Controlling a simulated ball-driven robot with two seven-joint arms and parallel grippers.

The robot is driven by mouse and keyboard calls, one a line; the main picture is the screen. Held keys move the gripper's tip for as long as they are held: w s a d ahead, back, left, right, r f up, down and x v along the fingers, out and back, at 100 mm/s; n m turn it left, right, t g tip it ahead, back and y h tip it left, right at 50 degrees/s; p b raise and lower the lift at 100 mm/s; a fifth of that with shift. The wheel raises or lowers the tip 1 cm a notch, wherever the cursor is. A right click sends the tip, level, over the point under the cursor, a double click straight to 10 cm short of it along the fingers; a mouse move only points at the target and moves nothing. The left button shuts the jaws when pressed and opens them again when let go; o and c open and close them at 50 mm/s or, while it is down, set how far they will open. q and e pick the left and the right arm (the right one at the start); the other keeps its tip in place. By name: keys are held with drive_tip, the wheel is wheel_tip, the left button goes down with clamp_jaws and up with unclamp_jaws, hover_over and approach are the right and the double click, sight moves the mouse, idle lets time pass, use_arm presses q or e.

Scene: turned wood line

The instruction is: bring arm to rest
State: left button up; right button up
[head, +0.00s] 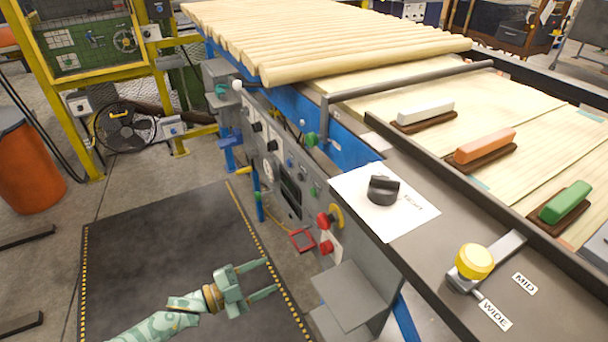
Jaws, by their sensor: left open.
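My left gripper (270,279) is in the lower middle of the head view, at the end of my green-patterned left arm. Its two fingers are spread apart and point right, with nothing between them. It hangs over the dark floor mat (150,250), to the left of the machine's front, and appears apart from it. My right gripper is not in the view.
The machine's control panel (285,165) and a grey step-like bracket (350,295) stand right of my gripper. Above are a black knob (383,190), a yellow knob (474,262) and wooden rods (330,40). An orange bin (28,170) stands left. Space above the mat is clear.

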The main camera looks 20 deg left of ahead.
use_arm(q)
drive_tip(key=s+a+f+n+g+y+p, duration=0.1)
drive_tip(key=a+f+n+y, duration=0.2)
drive_tip(key=f+y, duration=0.15)
drive_tip(key=s+a+f+n+g+y, duration=0.1)
drive_tip(key=s+a+f+n+y, duration=0.1)
drive_tip(key=a+f+n+y, duration=0.3)
drive_tip(key=s+f+n+g+y+p, duration=0.1)
drive_tip(key=s+f+g+y+p, duration=0.2)
drive_tip(key=s+f, duration=0.85)
drive_tip(key=s+d+n+g+p, duration=0.1)
drive_tip(key=s+d+g+p, duration=0.2)
drive_tip(key=s, duration=1.4)
drive_tip(key=s+d+n+g+h+p, duration=0.1)
drive_tip(key=s+d+g, duration=0.5)
drive_tip(key=s, duration=1.2)
drive_tip(key=shift+s+d+n+p, duration=0.3)
drive_tip(key=shift+d+n+p, duration=0.5)
drive_tip(key=shift+p, duration=0.1)
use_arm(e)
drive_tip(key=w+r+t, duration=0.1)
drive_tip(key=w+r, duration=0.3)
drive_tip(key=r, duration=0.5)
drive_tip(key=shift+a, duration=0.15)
